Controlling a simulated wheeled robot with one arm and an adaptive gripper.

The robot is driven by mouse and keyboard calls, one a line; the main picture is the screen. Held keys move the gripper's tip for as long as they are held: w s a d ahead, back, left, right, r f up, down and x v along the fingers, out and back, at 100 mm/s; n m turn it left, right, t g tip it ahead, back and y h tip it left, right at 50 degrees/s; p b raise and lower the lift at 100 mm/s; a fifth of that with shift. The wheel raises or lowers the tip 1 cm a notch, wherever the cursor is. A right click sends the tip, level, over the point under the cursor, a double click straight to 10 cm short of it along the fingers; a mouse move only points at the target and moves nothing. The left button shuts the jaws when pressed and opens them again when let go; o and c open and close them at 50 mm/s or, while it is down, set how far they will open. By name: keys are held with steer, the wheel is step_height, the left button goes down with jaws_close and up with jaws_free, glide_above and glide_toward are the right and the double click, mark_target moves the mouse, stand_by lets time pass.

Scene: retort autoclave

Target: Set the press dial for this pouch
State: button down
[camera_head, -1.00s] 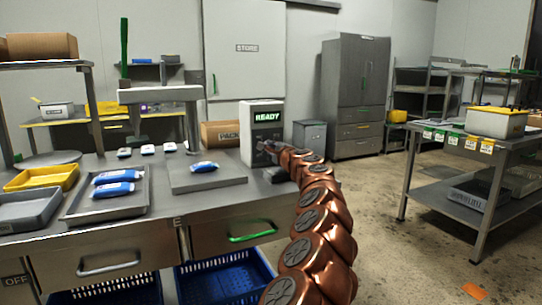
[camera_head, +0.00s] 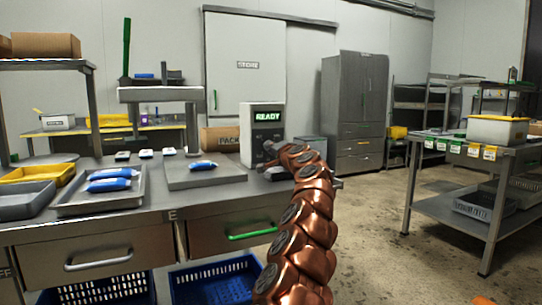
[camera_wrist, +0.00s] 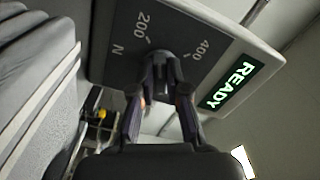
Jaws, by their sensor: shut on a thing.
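The press control box (camera_head: 250,134) stands at the back right of the bench, with a green READY display (camera_head: 268,116). In the wrist view its dark face (camera_wrist: 120,42) carries the marks 200, 400 and N around the dial knob (camera_wrist: 163,57). My gripper (camera_wrist: 160,82) is shut on this knob, a finger on either side. The fingers hide part of the knob, and I cannot read its pointer. In the head view my gripper (camera_head: 270,150) is at the front of the box. A blue and white pouch (camera_head: 203,165) lies on the grey press plate (camera_head: 178,181) left of the box.
A metal tray (camera_head: 100,205) with two blue pouches lies left of the plate. A yellow tray (camera_head: 38,173) and a grey tray (camera_head: 22,204) are farther left. A green drawer handle (camera_head: 252,234) is on the bench front. Open floor lies right of the bench.

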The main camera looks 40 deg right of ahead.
steer(key=shift+w+f+n+b, duration=0.15)
steer(key=shift+n+b, duration=0.15)
steer(key=shift+n, duration=0.3)
steer(key=c, duration=1.2)
jaws_free()
steer(key=shift+o, duration=0.2)
steer(key=shift+s, duration=0.2)
